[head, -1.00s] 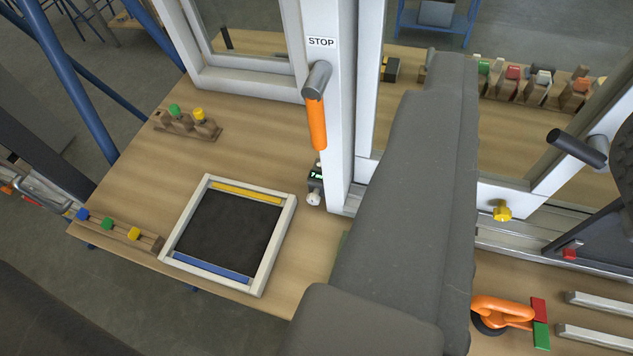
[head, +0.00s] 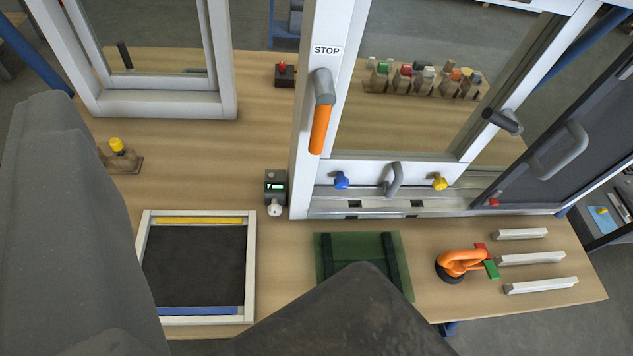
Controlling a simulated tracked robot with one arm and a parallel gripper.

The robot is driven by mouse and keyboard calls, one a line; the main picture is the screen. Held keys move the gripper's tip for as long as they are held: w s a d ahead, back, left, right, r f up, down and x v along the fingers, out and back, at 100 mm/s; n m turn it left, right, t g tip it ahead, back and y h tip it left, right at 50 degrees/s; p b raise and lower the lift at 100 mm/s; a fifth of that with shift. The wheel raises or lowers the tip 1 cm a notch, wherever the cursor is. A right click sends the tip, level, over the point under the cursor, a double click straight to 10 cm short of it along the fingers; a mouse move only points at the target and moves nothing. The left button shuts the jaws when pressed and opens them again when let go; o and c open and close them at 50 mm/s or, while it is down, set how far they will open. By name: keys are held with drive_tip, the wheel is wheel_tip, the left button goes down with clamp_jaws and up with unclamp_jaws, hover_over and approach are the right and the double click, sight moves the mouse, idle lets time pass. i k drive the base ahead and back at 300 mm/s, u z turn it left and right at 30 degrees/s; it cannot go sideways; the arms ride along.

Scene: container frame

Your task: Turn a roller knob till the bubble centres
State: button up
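Two roller knobs stick out along the bottom rail of the sliding window sash: a blue knob (head: 341,180) at the left and a yellow knob (head: 440,181) at the right. A grey handle (head: 394,180) sits between them. A small dark device with a lit green display (head: 275,187) and a white knob (head: 276,210) stands left of the sash, by the frame post. I cannot make out a bubble. My gripper's fingers do not show; my grey arm parts cover the left side and bottom centre. Nothing of mine touches either roller knob.
An orange-gripped lever (head: 320,125) hangs on the post marked STOP. A dark panel (head: 560,120) stands at the right. A black-filled frame (head: 250,265), a green mat (head: 325,258), an orange suction lifter (head: 460,262) and white bars (head: 530,258) lie on the wooden bench.

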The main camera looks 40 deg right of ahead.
sight(342, 182)
drive_tip(key=z, duration=0.05)
drive_tip(key=k, duration=1)
drive_tip(key=z, duration=1.35)
drive_tip(key=i, duration=1)
drive_tip(key=z, duration=0.05)
